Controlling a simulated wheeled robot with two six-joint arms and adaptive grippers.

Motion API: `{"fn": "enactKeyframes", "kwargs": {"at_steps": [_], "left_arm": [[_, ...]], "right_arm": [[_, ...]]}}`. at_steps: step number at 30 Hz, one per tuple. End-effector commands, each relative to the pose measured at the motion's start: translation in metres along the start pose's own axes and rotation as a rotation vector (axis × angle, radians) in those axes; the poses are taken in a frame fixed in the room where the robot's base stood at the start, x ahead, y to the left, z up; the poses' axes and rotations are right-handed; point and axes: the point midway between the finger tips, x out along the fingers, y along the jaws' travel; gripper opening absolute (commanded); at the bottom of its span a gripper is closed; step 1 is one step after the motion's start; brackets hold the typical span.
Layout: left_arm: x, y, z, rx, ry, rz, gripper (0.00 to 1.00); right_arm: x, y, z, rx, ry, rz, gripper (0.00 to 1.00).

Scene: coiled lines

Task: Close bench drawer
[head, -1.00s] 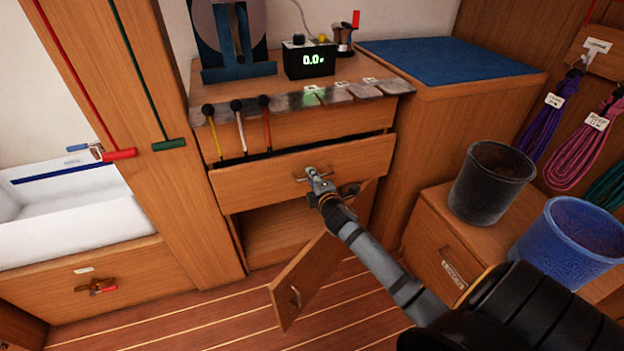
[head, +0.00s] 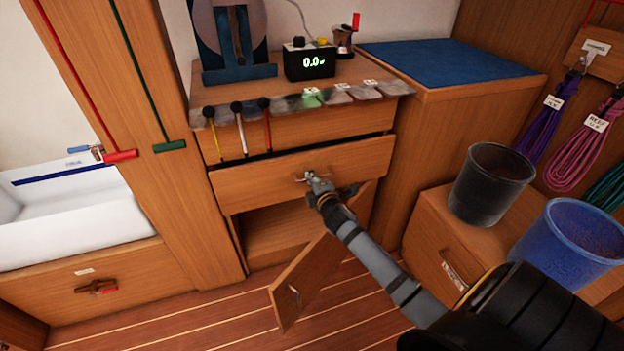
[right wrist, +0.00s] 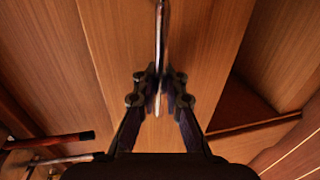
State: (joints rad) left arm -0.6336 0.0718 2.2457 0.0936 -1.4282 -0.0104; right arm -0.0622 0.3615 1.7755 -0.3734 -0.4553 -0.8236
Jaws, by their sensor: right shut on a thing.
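The wooden bench drawer (head: 250,180) sits under the bench top, with its front standing a little out and a dark gap along its top edge. My right gripper (head: 316,182) is at the middle of the drawer front, shut on its metal handle (head: 301,180). In the right wrist view the handle (right wrist: 160,35) runs up from between the fingertips of my right gripper (right wrist: 160,88), in front of the wooden drawer front (right wrist: 205,50). My left gripper is not in view.
Below the drawer a cabinet door (head: 305,275) hangs open beside an open compartment (head: 275,230). Tools with yellow, white and red shafts hang before the upper panel (head: 325,125). A black bucket (head: 487,190) and a blue bucket (head: 560,250) stand at the right.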

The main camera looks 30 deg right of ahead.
Motion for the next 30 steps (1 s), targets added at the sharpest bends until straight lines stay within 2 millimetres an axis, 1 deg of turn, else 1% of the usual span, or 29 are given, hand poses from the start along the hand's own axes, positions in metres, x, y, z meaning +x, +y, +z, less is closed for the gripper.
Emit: {"fn": "enactKeyframes", "kwargs": {"at_steps": [1, 3, 6, 8, 16, 17, 18, 19, 27, 30], "left_arm": [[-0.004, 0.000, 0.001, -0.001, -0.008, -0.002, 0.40], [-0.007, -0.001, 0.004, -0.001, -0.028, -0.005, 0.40], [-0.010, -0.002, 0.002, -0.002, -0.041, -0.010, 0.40], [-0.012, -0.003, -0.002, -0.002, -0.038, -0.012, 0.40], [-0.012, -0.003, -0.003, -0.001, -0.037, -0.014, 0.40], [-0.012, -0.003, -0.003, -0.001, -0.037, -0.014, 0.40], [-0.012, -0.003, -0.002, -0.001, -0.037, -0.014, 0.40], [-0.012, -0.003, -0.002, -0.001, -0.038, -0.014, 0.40], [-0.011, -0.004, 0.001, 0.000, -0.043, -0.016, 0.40], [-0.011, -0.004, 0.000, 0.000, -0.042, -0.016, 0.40]], "right_arm": [[0.009, 0.005, 0.001, 0.002, -0.003, 0.000, 0.00], [0.021, 0.008, 0.001, 0.001, -0.004, 0.001, 0.00], [0.034, 0.009, 0.001, 0.001, -0.003, -0.001, 0.00], [0.037, 0.010, 0.000, 0.001, -0.002, 0.000, 0.00], [0.037, 0.009, 0.000, 0.000, -0.001, 0.001, 0.00], [0.037, 0.009, 0.000, 0.000, -0.001, 0.001, 0.11], [0.037, 0.009, 0.000, 0.000, -0.001, 0.001, 0.17], [0.037, 0.009, 0.000, 0.000, -0.001, 0.001, 0.19], [0.037, 0.009, 0.000, 0.000, -0.001, 0.001, 0.19], [0.029, 0.008, 0.001, -0.002, -0.001, 0.000, 0.19]]}}
